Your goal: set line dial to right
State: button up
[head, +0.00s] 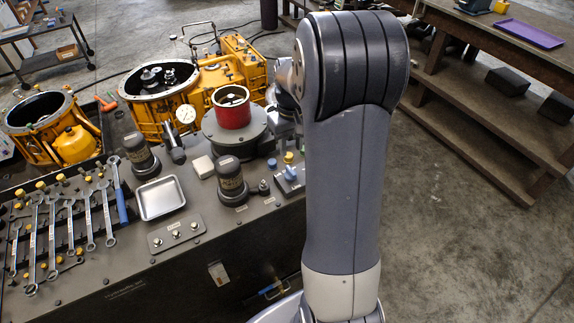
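A small grey panel (176,233) with three round silver knobs lies at the front of the dark workbench. Its labels are too small to read, so I cannot tell which knob, if any, is the line dial. A smaller control box (289,180) with a blue and a yellow knob stands at the bench's right end, close to my arm. A round white-faced gauge (186,114) stands at the bench's back. My arm rises in front of the bench's right end. Part of my wrist shows behind it, beside the red cylinder; my gripper's fingers are hidden.
Wrenches (70,230) lie on the bench's left. A metal tray (160,197), two dark cylinders, (230,177) being the nearer one, and a red cylinder (232,107) on a round base crowd the middle. Yellow transmission housings (160,100) stand behind.

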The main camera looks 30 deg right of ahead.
aim_at(291, 170)
notch_tip(291, 170, down, 9)
jog(key=shift+f+p, duration=0.1)
jog(key=shift+p, duration=0.45)
jog(key=shift+c, duration=0.2)
grip_shut()
